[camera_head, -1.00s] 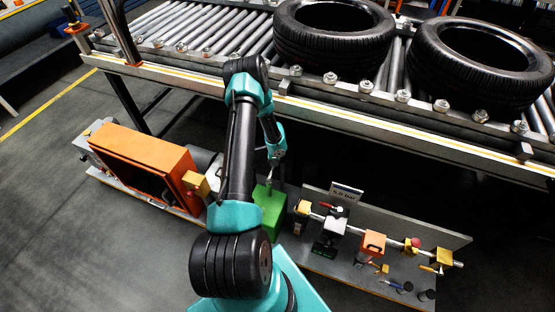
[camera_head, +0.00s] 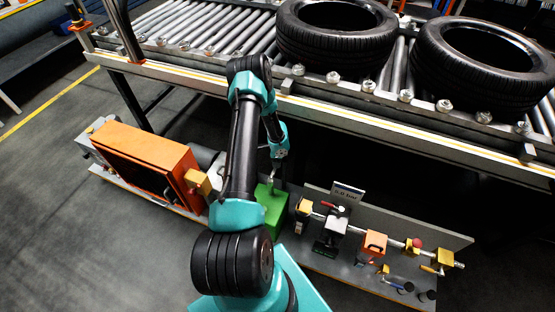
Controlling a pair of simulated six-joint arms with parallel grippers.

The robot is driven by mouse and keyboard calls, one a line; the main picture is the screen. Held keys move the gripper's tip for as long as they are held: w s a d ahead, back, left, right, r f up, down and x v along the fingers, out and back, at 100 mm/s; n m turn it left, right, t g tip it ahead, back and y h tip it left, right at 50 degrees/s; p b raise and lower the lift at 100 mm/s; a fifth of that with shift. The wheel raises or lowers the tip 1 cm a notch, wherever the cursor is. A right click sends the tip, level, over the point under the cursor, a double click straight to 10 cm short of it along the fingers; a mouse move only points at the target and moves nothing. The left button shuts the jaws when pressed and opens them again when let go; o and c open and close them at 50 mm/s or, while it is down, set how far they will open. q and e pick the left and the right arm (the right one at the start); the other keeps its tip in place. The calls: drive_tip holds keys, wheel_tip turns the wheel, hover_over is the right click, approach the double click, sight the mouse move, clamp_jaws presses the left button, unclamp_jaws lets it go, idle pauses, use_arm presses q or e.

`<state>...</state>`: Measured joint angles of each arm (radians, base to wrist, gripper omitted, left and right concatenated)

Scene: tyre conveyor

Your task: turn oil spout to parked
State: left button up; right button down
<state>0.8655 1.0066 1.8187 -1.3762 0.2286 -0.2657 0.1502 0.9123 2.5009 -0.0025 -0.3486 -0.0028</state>
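A green box-shaped block (camera_head: 274,214), which may be the oil unit, stands low below the conveyor, left of the panel. A thin silvery part shows just above its top, but I cannot tell whether it is the oil spout or a fingertip. My arm rises from the bottom middle and bends down to this block; I take it as the left one. Its gripper (camera_head: 274,172) is at or just above the block's top. It is too small to tell whether its fingers are open, or touching anything. My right gripper is not in view.
A grey panel (camera_head: 428,232) with a pipe, valves and an orange box (camera_head: 374,243) lies to the right. An open orange cabinet (camera_head: 150,150) stands left of the block. The roller conveyor with two black tyres (camera_head: 335,45) (camera_head: 487,70) runs above.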

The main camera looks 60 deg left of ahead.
use_arm(q)
wheel_tip(320, 180, up, 18)
drive_tip(key=shift+f, duration=0.25)
idle(0.6)
drive_tip(key=w+d+f+n+t+h, duration=0.1)
drive_tip(key=d+f+n+h, duration=0.1)
drive_tip(key=d, duration=0.9)
drive_tip(key=w+d+f+n+h, duration=0.1)
drive_tip(key=d+f+n, duration=0.15)
drive_tip(key=d, duration=0.85)
drive_tip(key=s+d+n, duration=0.2)
drive_tip(key=s+d, duration=0.2)
drive_tip(key=d, duration=0.5)
drive_tip(key=s+d+n, duration=0.3)
drive_tip(key=s+d, duration=0.2)
drive_tip(key=d, duration=0.5)
drive_tip(key=shift+d+n+h, duration=0.25)
drive_tip(key=shift+n+h, duration=0.1)
drive_tip(key=shift+h, duration=0.05)
drive_tip(key=shift+f, duration=0.1)
